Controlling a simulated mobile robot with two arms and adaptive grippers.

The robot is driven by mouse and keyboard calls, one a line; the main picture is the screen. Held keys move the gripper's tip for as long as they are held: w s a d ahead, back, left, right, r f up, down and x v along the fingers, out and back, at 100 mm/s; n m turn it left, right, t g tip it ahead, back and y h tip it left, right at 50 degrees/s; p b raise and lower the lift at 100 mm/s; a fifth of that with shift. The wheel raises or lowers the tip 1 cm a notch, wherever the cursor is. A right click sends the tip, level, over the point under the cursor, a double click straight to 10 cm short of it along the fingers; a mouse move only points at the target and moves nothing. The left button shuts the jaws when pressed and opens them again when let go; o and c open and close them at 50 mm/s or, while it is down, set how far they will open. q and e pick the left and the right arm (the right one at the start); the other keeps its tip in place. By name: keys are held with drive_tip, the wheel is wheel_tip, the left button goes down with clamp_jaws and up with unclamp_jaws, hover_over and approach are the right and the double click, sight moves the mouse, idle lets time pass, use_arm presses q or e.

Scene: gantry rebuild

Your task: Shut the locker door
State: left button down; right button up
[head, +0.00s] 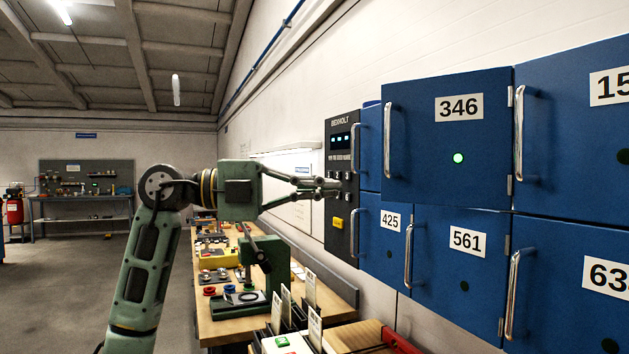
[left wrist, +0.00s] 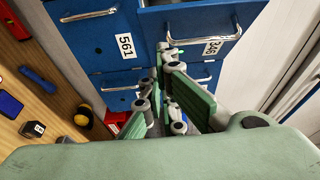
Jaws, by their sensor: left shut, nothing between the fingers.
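The blue locker door 346 (head: 440,165) stands a little out from the locker bank, hinged at its right edge, with a lit green light and a vertical chrome handle (head: 387,140) near its left edge. In the left wrist view door 346 (left wrist: 190,25) shows its number plate and handle, beyond the fingers. My left gripper (head: 335,187) is shut and empty, to the left of the door's free edge and apart from the handle in the head view. Its green-padded fingers also show in the left wrist view (left wrist: 165,80). My right gripper is not in view.
Shut lockers 561 (head: 460,270) and 425 (head: 375,245) sit below the door. A dark control panel (head: 340,220) is on the wall left of the lockers. A wooden workbench (head: 225,325) with tools and a green press (head: 265,270) stands below my left arm.

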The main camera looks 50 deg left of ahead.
use_arm(q)
drive_tip(key=w+d+p, duration=0.2)
drive_tip(key=w+p, duration=0.3)
drive_tip(key=w, duration=0.4)
drive_tip(key=shift+d, duration=0.2)
